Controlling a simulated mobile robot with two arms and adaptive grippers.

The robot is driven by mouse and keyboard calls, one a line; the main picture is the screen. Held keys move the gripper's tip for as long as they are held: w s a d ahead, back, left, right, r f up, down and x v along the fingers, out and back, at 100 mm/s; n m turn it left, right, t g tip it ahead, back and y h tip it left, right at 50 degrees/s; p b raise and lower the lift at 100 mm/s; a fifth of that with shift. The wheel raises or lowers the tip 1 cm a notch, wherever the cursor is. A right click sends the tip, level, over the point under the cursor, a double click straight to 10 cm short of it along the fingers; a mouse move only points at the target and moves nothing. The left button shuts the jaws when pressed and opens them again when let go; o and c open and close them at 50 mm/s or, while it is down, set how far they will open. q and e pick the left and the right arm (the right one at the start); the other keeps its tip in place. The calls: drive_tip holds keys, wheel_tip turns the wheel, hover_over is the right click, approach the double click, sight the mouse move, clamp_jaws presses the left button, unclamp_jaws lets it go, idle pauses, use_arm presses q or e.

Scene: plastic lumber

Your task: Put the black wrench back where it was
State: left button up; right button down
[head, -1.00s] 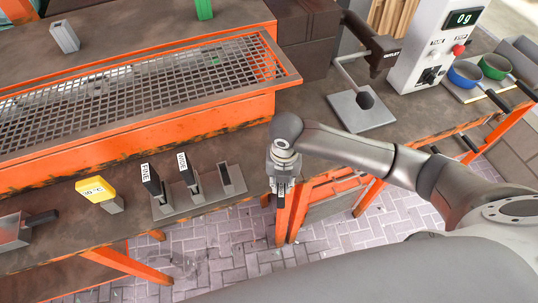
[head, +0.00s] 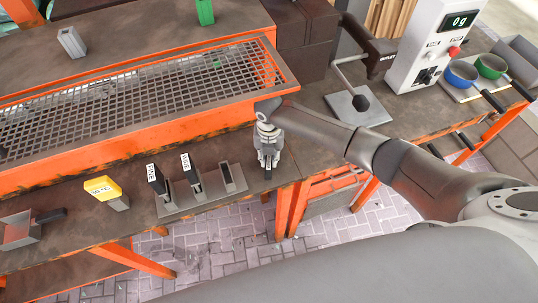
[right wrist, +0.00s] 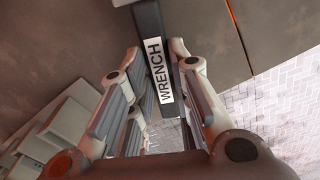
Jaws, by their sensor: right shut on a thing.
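The black wrench (right wrist: 150,35), with a white label reading WRENCH, lies between the fingers of my right gripper (head: 267,165) in the right wrist view. My right gripper is shut on it. In the head view the gripper hides most of the wrench. The gripper is over the bench's front edge, just right of a grey holder (head: 208,197). The holder's right slot (head: 232,178) looks empty. Its other two places hold black-handled tools labelled FINE (head: 155,177) and WIDE (head: 187,165). My left gripper is not in view.
A yellow-topped block (head: 101,187) and a grey scoop-like box (head: 22,232) stand left of the holder. An orange-framed mesh tray (head: 130,100) rises behind. A machine (head: 430,45) and blue (head: 461,73) and green (head: 491,66) bowls are at the right.

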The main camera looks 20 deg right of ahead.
sight(269, 158)
drive_tip(key=shift+f, duration=0.55)
drive_tip(key=c, duration=1.3)
unclamp_jaws()
drive_tip(key=shift+f, duration=0.1)
wheel_tip(269, 158, up, 6)
drive_tip(key=shift+r+b, duration=0.2)
drive_tip(key=shift+b, duration=0.6)
drive_tip(key=shift+r, duration=0.65)
